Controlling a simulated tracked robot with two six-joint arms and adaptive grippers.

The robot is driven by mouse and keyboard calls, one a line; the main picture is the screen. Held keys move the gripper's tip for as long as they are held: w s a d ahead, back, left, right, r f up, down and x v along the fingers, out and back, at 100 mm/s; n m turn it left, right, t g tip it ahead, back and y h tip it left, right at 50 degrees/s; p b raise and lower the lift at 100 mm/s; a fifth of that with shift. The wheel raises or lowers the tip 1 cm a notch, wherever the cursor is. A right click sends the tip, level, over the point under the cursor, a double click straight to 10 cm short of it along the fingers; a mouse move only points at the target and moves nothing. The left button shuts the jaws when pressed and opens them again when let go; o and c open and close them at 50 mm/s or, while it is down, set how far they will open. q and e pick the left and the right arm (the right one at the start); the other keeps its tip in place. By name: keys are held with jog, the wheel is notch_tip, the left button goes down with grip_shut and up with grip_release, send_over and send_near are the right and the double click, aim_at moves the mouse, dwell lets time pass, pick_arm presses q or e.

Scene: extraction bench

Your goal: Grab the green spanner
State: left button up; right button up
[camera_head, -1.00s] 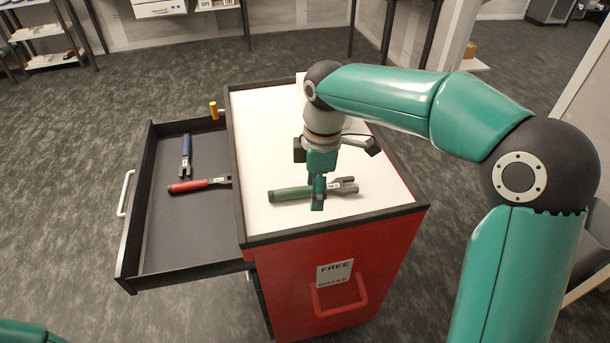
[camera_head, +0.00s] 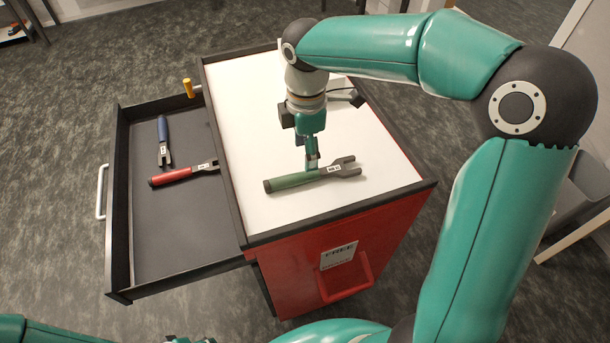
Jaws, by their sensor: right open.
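The green spanner (camera_head: 293,181) lies on the white top of the red cabinet (camera_head: 262,215), its green handle to the left and its grey forked jaw to the right, with a small white label. My right gripper (camera_head: 311,164) points down at the far side of the spanner's middle. It is open and holds nothing. Its fingertips overlap the spanner's far edge in the picture; I cannot tell whether they touch it. Part of my left arm (camera_head: 50,331) shows at the bottom left, but its gripper jaws are not visible.
An open dark drawer (camera_head: 185,240) to the left holds a red-handled tool (camera_head: 172,176) and a blue-handled tool (camera_head: 163,130). A yellow-handled item (camera_head: 188,88) sticks up at the drawer's back corner. The white top around the spanner is mostly clear.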

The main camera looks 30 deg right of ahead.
aim_at(312, 175)
jog(key=shift+a+f+p, duration=0.1)
jog(key=shift+f+p, duration=0.2)
jog(key=shift+f, duration=3.5)
grip_shut()
